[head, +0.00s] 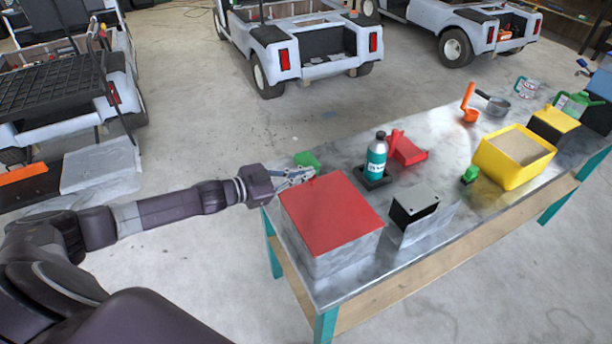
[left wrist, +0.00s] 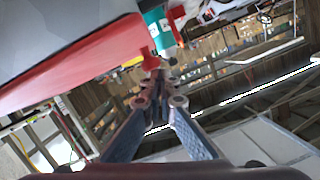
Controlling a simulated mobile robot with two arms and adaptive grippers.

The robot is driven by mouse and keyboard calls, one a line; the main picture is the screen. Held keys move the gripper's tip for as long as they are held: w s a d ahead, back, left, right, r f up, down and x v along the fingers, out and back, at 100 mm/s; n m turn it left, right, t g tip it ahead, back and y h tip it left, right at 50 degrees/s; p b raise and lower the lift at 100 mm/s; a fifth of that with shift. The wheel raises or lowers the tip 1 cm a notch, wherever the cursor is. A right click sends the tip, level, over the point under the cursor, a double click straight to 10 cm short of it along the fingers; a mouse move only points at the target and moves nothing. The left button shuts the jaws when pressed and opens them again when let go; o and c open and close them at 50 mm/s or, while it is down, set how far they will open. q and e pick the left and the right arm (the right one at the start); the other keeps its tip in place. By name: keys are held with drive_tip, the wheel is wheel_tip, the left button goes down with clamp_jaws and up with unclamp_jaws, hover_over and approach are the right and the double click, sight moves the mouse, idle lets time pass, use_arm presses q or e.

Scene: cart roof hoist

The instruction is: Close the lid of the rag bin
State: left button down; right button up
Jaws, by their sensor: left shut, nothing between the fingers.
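The rag bin (head: 335,258) is a grey metal box at the near left end of the workbench. Its red lid (head: 330,208) lies flat over the top, and I see no gap along the front edges. The lid also shows in the left wrist view (left wrist: 85,65) as a red band beside the fingers. My left gripper (head: 312,173) is shut and empty at the lid's back left corner; I cannot tell whether it touches the lid. It fills the middle of the left wrist view (left wrist: 160,77). My right gripper is not in view.
Behind the bin are a green block (head: 306,159), a teal bottle (head: 376,160) on a black base and a red item (head: 408,148). A grey box (head: 425,214) with a black opening stands right of it. A yellow sand bin (head: 513,160) is farther right.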

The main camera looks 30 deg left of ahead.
use_arm(q)
wheel_tip(320, 180, up, 4)
drive_tip(key=p, duration=0.4)
drive_tip(key=shift+a+f, duration=0.15)
drive_tip(key=shift+s+a, duration=0.2)
drive_tip(key=shift+s, duration=0.1)
drive_tip(key=b+v, duration=0.2)
drive_tip(key=v, duration=0.7)
drive_tip(key=shift+w+a+r, duration=0.15)
drive_tip(key=shift+a+r, duration=0.15)
drive_tip(key=shift+r, duration=0.05)
